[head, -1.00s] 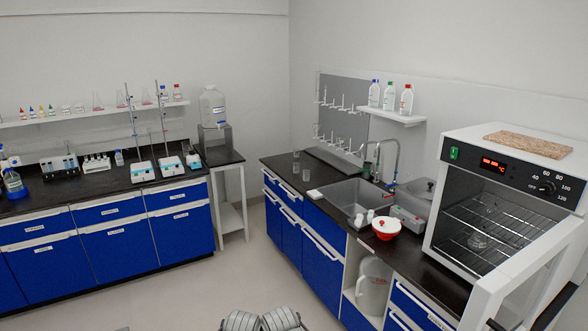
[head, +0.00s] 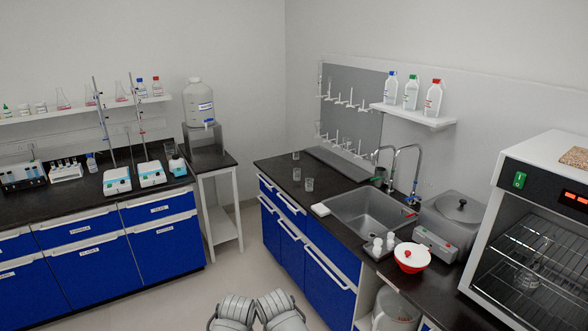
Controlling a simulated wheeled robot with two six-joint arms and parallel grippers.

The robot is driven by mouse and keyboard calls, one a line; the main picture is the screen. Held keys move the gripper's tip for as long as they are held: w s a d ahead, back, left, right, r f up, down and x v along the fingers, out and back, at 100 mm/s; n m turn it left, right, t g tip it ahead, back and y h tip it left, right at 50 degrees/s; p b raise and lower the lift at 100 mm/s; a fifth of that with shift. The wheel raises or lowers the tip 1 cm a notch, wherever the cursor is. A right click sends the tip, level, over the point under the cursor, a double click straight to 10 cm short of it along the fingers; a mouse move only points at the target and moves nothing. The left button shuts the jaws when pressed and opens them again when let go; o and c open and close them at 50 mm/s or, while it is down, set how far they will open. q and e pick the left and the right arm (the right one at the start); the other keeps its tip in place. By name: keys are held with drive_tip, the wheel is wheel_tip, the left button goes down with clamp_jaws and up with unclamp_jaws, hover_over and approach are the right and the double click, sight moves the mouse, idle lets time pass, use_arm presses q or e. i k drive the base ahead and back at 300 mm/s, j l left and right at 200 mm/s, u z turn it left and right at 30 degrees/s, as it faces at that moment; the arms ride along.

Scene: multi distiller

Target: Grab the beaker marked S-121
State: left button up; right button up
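Small clear glass beakers stand on the black counter left of the sink in the head view: one beaker (head: 309,185) nearer the front edge and another beaker (head: 297,174) just behind it. A small glass shape behind them looks like another vessel. Another glass vessel (head: 527,279) sits on the rack inside the oven at the right. No S-121 marking is readable on any of them. Two grey jointed parts of my own arms show at the bottom centre. Neither gripper is in view.
The sink (head: 362,214), a red-and-white bowl (head: 411,258) and a water bath (head: 452,215) stand along the right counter. A small side table (head: 212,160) holds a large bottle (head: 199,104). Open floor lies between the blue cabinets.

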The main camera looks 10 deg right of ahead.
sight(296, 172)
drive_tip(key=i, duration=2.45)
drive_tip(key=i+l+z, duration=0.1)
drive_tip(key=z, duration=0.35)
drive_tip(key=i+l, duration=0.2)
drive_tip(key=i, duration=0.15)
